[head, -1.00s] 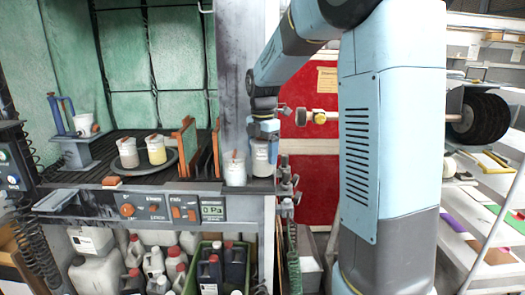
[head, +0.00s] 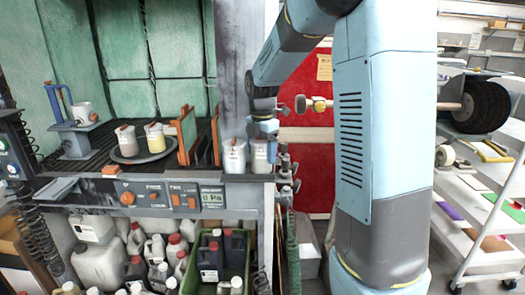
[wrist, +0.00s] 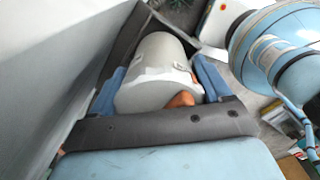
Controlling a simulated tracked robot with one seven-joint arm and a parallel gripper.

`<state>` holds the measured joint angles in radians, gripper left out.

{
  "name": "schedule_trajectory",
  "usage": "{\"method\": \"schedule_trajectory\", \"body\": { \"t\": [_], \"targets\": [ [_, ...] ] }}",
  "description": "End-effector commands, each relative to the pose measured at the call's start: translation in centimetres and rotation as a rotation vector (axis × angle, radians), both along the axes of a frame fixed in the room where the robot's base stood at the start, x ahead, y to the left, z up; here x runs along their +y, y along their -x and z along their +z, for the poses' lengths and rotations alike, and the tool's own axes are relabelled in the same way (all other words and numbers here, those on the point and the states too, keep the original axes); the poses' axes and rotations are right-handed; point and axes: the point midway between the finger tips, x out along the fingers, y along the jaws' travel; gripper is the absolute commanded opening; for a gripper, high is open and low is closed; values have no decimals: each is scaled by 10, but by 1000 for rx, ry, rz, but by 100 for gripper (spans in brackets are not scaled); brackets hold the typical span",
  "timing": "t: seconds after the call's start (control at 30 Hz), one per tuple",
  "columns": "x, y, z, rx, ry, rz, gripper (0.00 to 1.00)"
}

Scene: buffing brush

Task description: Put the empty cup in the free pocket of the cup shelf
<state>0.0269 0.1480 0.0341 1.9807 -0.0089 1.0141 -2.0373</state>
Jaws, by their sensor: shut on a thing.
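My gripper (head: 264,135) hangs at the right end of the grey cabinet's counter. Its blue fingers (wrist: 160,88) are shut around a whitish cup (wrist: 158,65), which fills the space between them in the wrist view. In the head view the held cup (head: 260,158) is pale and close beside another white cup (head: 234,162). I cannot tell whether the two touch, or whether the held cup rests on anything. An orange piece (wrist: 181,100) shows at the near end of the held cup. I cannot make out the cup shelf's pockets or the inside of the held cup.
Two filled cups stand on a dark round plate (head: 118,157) on the counter. Orange upright panels (head: 187,130) stand between that plate and my gripper. Bottles and canisters (head: 98,262) fill the space below.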

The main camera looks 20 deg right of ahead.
Motion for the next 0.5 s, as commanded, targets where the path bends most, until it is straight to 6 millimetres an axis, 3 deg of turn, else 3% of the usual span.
{"method": "schedule_trajectory", "body": {
  "t": [0.5],
  "targets": [
    [-2, -1, -5, 0, 0, -1, 40]
  ]
}}
